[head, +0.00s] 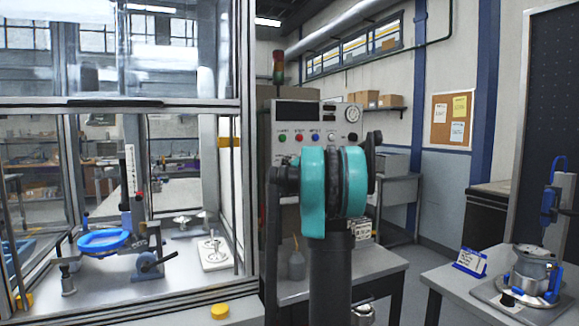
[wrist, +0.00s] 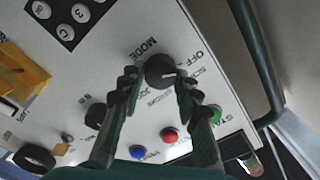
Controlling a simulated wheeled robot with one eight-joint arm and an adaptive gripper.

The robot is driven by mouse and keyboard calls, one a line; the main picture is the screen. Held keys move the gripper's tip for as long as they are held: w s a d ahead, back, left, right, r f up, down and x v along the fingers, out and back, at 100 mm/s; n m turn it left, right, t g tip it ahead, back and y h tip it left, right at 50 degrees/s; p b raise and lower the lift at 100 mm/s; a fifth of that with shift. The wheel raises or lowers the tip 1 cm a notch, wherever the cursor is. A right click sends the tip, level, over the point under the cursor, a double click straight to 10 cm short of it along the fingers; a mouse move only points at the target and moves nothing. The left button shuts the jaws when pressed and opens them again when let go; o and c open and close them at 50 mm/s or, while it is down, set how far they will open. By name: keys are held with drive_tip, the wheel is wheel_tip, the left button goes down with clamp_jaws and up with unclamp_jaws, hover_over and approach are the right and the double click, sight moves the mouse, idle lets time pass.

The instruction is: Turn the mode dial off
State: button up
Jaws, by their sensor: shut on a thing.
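The mode dial (wrist: 158,66) is a round black knob on the pale control panel, beside the printed word MODE, in the wrist view. A short white mark on it points right, toward the printed labels near OFF; which label it lines up with exactly I cannot tell. My gripper (wrist: 159,79) has its two dark ribbed fingers on either side of the dial, closed on it. In the head view my arm hides the dial and the fingers. The upper panel (head: 311,119) shows there behind the arm.
Green (wrist: 215,114), red (wrist: 169,136) and blue (wrist: 138,152) buttons and a black knob (wrist: 95,116) sit close to the fingers. A keypad (wrist: 68,17) and yellow part (wrist: 22,76) are farther left. A glazed enclosure (head: 245,150) stands left; a table (head: 462,292) is at right.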

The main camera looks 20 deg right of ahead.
drive_tip(key=shift+o, duration=0.2)
drive_tip(key=shift+n, duration=0.6)
drive_tip(key=shift+c, duration=0.2)
drive_tip(key=o, duration=1.2)
drive_tip(key=s, duration=1.2)
drive_tip(key=shift+d, duration=0.15)
drive_tip(key=shift+s, duration=0.1)
